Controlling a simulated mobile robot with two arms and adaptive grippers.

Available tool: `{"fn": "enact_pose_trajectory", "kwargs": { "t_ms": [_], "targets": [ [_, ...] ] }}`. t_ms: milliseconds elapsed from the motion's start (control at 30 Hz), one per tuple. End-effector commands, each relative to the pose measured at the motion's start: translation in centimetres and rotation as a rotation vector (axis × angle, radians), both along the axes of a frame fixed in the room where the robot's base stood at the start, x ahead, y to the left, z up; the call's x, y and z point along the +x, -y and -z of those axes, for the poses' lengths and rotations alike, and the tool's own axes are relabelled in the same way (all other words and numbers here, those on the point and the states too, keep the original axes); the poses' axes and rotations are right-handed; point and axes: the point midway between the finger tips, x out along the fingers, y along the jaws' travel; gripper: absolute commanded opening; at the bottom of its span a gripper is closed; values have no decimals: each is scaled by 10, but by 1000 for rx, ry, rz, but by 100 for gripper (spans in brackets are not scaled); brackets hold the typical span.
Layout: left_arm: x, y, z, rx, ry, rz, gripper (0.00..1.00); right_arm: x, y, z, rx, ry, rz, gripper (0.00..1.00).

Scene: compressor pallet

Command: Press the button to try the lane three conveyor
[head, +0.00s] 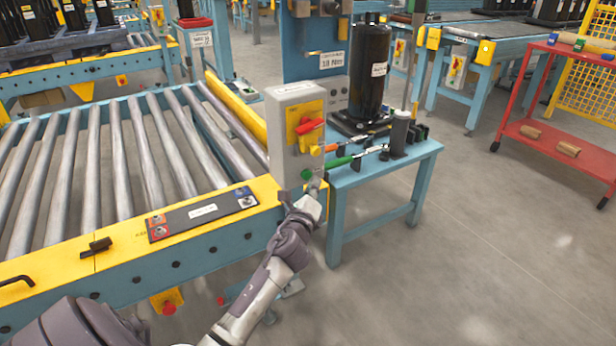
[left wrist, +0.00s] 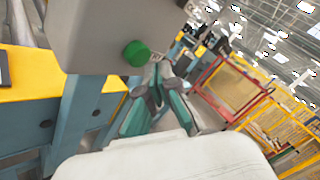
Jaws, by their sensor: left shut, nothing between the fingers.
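A grey control box (head: 293,140) stands at the corner of the roller conveyor (head: 118,150), with a yellow panel and a red switch handle (head: 309,126) on its face. A round green button (head: 306,174) sits low on the box; it also shows in the left wrist view (left wrist: 137,53). My left gripper (head: 314,186) is shut and empty, just beside and slightly below the button. In the left wrist view its fingertips (left wrist: 157,72) meet close to the button's right; I cannot tell whether they touch it. My right gripper is not in view.
A blue bench (head: 385,172) with a black cylinder (head: 370,75) and tools stands right behind the box. A dark labelled panel (head: 203,212) lies on the conveyor's yellow edge. A red cart (head: 570,140) stands at the right. The floor at the lower right is clear.

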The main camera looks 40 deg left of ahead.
Motion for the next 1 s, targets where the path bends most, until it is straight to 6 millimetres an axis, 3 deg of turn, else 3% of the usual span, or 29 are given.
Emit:
{"fn": "enact_pose_trajectory", "kwargs": {
  "t_ms": [533,1000],
  "targets": [
    [-18,43,0,-1,-1,2,0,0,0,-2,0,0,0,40],
    [-19,46,0,0,-1,1,0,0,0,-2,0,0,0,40]
  ]
}}
